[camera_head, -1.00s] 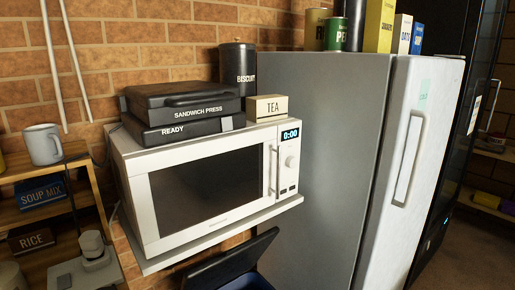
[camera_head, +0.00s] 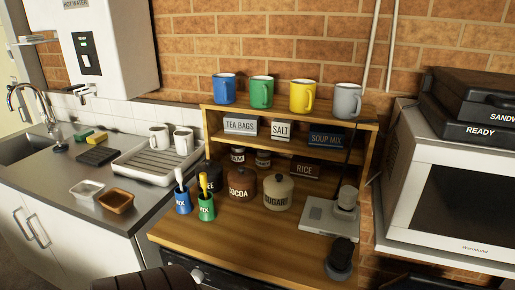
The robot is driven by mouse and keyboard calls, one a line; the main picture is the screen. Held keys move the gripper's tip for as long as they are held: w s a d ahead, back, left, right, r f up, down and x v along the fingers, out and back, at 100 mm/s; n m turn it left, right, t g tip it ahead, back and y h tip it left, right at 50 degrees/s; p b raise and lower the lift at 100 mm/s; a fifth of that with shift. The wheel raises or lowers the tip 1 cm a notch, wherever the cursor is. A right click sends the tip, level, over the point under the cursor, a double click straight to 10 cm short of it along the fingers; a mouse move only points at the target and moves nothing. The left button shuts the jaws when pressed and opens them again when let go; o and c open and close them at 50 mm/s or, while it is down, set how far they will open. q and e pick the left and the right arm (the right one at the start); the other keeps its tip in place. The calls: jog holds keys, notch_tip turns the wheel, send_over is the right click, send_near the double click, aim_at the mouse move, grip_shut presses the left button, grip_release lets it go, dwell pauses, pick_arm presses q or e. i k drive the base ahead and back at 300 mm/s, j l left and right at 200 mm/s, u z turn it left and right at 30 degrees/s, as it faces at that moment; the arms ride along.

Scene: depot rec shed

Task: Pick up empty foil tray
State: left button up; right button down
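A small silver foil tray (camera_head: 87,189) sits on the grey counter near its front edge, left of the wooden shelf unit. It looks empty, though it is small in the view. A brown tray (camera_head: 116,201) of similar size sits just to its right; whether it holds something brown or is itself brown, I cannot tell. Neither of my grippers shows. A dark rounded part at the bottom edge appears to be one of my arm links.
A white dish rack (camera_head: 157,163) with two mugs stands behind the trays. A dark slab (camera_head: 98,156) and sponges lie near the sink (camera_head: 22,147). The wooden unit (camera_head: 240,222) holds canisters, brush cups and a scale (camera_head: 330,217). The counter's front edge is clear.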

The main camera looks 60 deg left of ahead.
aim_at(89, 191)
jog(key=u, duration=3.1)
jog(key=i+j, duration=0.15)
jog(key=j+z, duration=0.05)
